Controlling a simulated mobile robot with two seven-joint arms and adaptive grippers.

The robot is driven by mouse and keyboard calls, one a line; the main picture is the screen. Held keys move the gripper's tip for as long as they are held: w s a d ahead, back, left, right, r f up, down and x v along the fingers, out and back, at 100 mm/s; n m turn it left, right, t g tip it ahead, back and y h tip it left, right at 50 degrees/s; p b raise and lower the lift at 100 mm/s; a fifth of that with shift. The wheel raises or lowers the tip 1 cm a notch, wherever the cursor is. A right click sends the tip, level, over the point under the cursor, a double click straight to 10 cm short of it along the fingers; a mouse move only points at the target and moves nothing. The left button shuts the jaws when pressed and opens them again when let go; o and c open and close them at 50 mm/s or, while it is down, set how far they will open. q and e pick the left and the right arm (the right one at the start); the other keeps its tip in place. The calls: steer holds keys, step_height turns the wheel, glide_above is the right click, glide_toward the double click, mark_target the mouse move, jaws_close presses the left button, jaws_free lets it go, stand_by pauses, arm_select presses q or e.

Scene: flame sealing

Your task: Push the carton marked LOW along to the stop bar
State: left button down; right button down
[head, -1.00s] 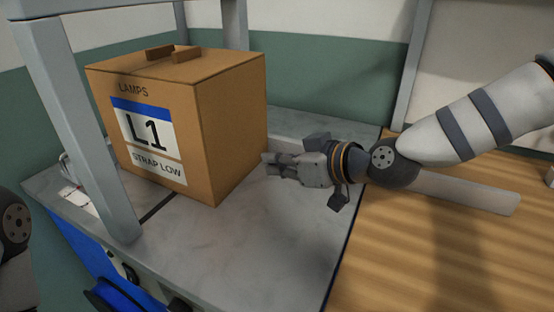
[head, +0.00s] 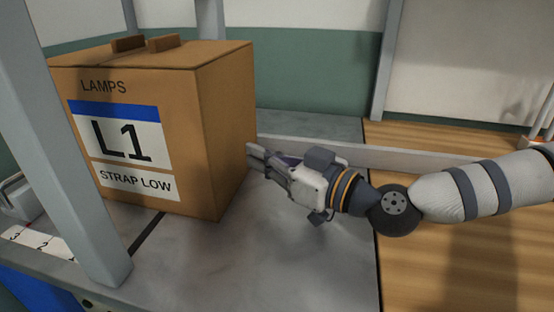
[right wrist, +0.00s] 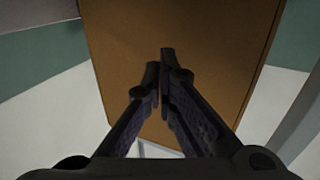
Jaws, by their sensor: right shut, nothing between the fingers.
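The brown carton (head: 225,140) stands upright on the grey bench top, with a label reading LAMPS, L1 and STRAP LOW on its front face. In the right wrist view its plain brown side (right wrist: 215,40) fills the middle. My right gripper (head: 254,154) is shut and empty, with its fingertips at the carton's right side. The fingertips (right wrist: 161,72) show in front of that side in the right wrist view; I cannot tell whether they touch it. My left gripper is out of view. I cannot make out a stop bar with certainty.
A grey upright post (head: 75,150) stands in front of the carton's left part. A low grey rail (head: 340,156) runs along the back. A grey device (head: 18,198) and a numbered strip (head: 38,242) lie at left. Bare bench top (head: 270,250) lies below my right gripper.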

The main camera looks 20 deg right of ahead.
mark_target(232, 153)
steer(key=shift+w+a, duration=0.75)
steer(key=shift+a, duration=0.35)
steer(key=shift+w+a, duration=0.75)
steer(key=shift+a, duration=0.35)
steer(key=s+d, duration=0.2)
steer(key=d, duration=0.1)
steer(key=s+d+p, duration=0.1)
steer(key=shift+d+r, duration=0.2)
steer(key=shift+d, duration=0.15)
steer(key=shift+s+d+f, duration=0.1)
steer(key=shift+s+d, duration=0.15)
steer(key=shift+f, duration=0.1)
